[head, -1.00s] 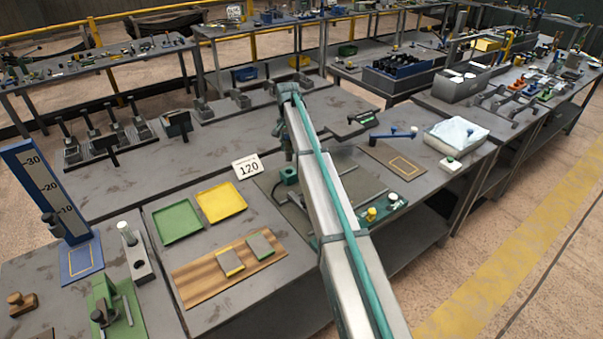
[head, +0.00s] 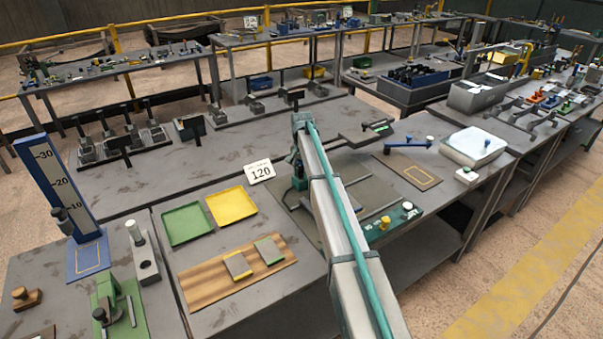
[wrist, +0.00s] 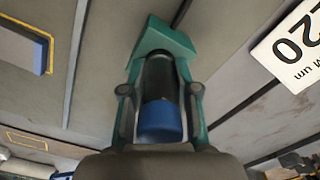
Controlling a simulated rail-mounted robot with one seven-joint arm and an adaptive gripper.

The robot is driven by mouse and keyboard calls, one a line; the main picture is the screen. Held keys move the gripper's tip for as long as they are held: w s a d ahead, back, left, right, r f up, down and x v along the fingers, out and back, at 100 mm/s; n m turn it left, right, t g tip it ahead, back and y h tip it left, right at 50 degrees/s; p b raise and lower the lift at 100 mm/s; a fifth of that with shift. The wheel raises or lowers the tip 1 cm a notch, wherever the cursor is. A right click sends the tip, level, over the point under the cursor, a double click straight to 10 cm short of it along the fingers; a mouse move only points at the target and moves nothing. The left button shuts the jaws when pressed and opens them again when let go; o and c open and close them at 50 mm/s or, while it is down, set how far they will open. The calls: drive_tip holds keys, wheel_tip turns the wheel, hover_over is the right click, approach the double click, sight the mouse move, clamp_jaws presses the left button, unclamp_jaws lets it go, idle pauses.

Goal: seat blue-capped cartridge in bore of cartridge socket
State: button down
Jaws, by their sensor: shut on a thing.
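The blue-capped cartridge shows in the wrist view as a dark cylinder with a blue cap (wrist: 160,122), the cap being nearer the camera. My gripper (wrist: 160,92) is shut on it, one grey finger on each side. The cartridge socket (wrist: 160,36) is a teal block just past the cartridge's far end. The bore is hidden, and I cannot tell whether the cartridge's tip is inside it. In the head view my gripper (head: 299,170) is directly over the small teal socket (head: 300,184), close to it; the cartridge is too small to make out there.
Green (head: 187,224) and yellow (head: 231,206) trays lie further left. A green fixture with knobs (head: 395,224) is at the right front of the grey plate.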

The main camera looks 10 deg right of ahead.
drive_tip(key=shift+f, duration=0.1)
drive_tip(key=c, duration=0.9)
unclamp_jaws()
drive_tip(key=shift+o, duration=0.2)
wheel_tip(320, 180, up, 12)
drive_tip(key=b, duration=0.4)
